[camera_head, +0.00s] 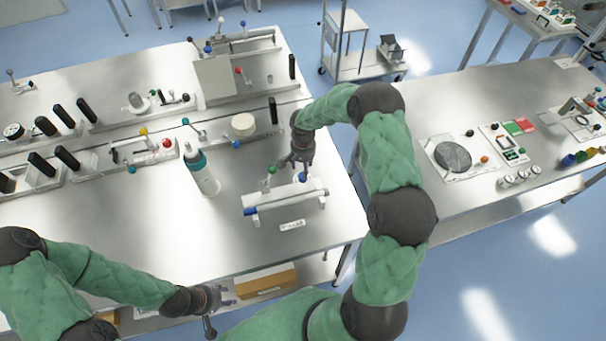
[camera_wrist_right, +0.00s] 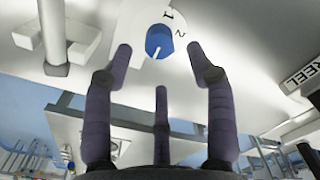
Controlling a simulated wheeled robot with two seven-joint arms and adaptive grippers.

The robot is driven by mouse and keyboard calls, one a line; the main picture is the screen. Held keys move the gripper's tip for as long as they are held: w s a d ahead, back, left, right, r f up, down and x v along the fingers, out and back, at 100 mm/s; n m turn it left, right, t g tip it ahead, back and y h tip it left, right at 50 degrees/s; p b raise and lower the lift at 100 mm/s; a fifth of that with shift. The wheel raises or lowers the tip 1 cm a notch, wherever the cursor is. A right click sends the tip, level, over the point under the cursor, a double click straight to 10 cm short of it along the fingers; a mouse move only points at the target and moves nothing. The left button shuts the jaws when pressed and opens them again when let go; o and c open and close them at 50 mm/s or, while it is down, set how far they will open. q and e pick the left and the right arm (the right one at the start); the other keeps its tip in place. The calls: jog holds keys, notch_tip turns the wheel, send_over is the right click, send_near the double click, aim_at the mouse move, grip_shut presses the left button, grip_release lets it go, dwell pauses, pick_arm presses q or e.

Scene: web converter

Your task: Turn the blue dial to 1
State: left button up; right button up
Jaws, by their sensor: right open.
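A white mark shows at the dial's lower edge in that view, away from both numbers. My right gripper (camera_wrist_right: 160,62) has its dark fingers spread, with the dial beyond and between the two upper fingertips. No touch is visible. In the head view my right gripper (camera_head: 296,163) hangs over the metal table near a white cylinder device (camera_head: 286,201). My left gripper (camera_head: 222,300) is low near the table's front edge, empty, fingers apart.
A white bottle with a teal top (camera_head: 201,172) stands left of the right gripper. Several black handles and coloured knobs line the back of the table (camera_head: 110,215). A sign reading REEL (camera_wrist_right: 300,72) shows in the wrist view. A second table (camera_head: 470,105) is at right.

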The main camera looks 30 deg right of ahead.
jog(key=shift+f, duration=2.6)
jog(key=c, duration=1.1)
